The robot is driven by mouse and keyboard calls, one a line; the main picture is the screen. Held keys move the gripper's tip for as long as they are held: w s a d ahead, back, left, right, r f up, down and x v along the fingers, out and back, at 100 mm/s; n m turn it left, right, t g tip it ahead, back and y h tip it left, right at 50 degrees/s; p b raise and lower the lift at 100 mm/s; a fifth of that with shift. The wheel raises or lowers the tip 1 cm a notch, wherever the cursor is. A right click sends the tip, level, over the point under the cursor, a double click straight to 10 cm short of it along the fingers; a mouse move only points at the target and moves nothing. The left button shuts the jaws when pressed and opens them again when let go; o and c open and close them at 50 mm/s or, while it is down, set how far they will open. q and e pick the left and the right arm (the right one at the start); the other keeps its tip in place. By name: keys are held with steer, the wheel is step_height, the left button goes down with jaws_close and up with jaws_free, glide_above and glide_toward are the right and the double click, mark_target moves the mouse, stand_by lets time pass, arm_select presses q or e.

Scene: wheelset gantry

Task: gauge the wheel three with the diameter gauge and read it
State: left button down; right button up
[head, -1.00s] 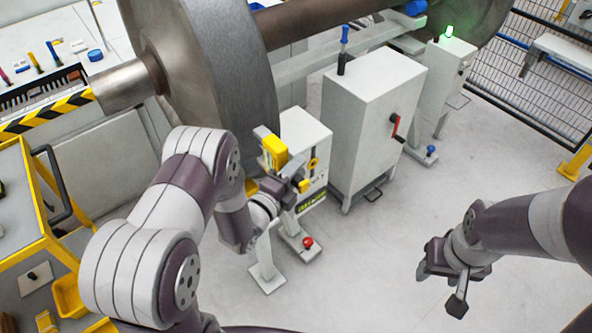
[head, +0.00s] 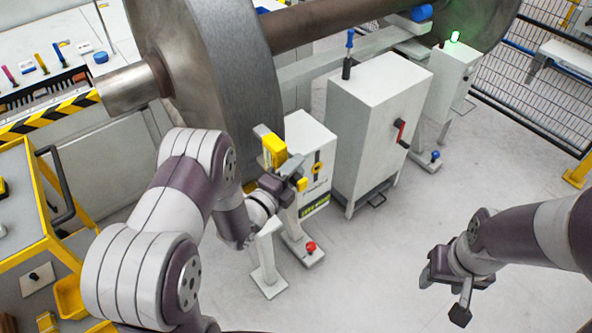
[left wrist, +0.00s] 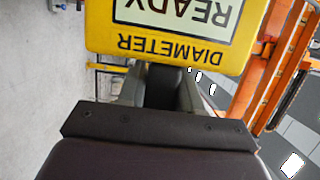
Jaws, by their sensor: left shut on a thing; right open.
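The diameter gauge (head: 273,148) is a yellow body with grey parts, held by my left gripper (head: 286,178). In the left wrist view its yellow face (left wrist: 165,45) shows upside down, with the words DIAMETER and READY on its display. My left gripper is shut on it. A large grey wheel (head: 207,75) on a brown axle stands just behind and left of the gauge. I cannot tell whether the gauge touches the wheel. My right gripper (head: 448,297) is open and empty over the floor at the right.
White cabinets (head: 368,120) stand under the axle (head: 325,22), one with a red handle. A green lamp (head: 455,37) glows at the back right. A yellow cart (head: 75,215) is at the left. The floor at front right is clear.

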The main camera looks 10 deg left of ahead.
arm_select(q)
steer(key=shift+w+a+b, duration=0.45)
steer(key=shift+w+a, duration=0.3)
steer(key=shift+a, duration=0.15)
steer(key=shift+d+r, duration=0.1)
stand_by(1.0)
steer(key=s+d, duration=0.5)
steer(key=d, duration=0.2)
steer(key=shift+s+p, duration=0.3)
steer(key=shift+p, duration=0.15)
stand_by(0.5)
